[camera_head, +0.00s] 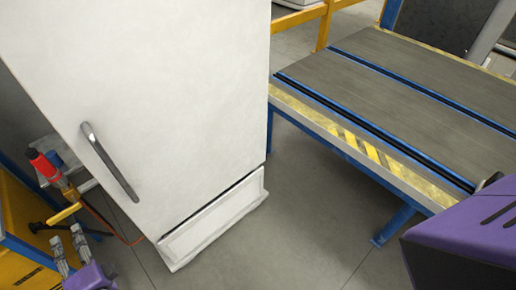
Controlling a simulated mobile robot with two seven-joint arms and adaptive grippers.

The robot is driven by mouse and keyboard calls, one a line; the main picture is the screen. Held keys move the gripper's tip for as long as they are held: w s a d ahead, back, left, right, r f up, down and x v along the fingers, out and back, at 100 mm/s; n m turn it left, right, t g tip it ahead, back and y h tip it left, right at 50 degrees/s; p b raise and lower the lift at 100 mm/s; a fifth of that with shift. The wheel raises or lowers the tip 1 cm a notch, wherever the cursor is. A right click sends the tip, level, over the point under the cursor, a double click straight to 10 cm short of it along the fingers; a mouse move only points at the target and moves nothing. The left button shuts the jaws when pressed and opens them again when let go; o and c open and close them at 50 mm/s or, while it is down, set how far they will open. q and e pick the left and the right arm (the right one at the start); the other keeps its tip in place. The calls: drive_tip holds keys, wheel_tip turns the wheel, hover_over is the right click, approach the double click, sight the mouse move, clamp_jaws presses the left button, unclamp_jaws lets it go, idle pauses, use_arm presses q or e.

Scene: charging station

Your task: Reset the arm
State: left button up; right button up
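My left gripper (66,234) shows at the lower left edge, with a purple body and two grey fingers pointing up. The fingers stand apart with a gap between them, and I see nothing held there. A purple part of my own body fills the lower right corner. My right gripper is not in view.
The cabinet has a grey bar handle (110,162) and a low drawer-like panel (213,222). A red-and-yellow tool (48,170) is left of it. A conveyor-like table (415,85) with blue rails stands right. Grey floor (290,235) lies between.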

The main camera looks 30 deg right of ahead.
use_arm(q)
drive_tip(key=shift+s+d, duration=0.15)
drive_tip(key=shift+s, duration=0.3)
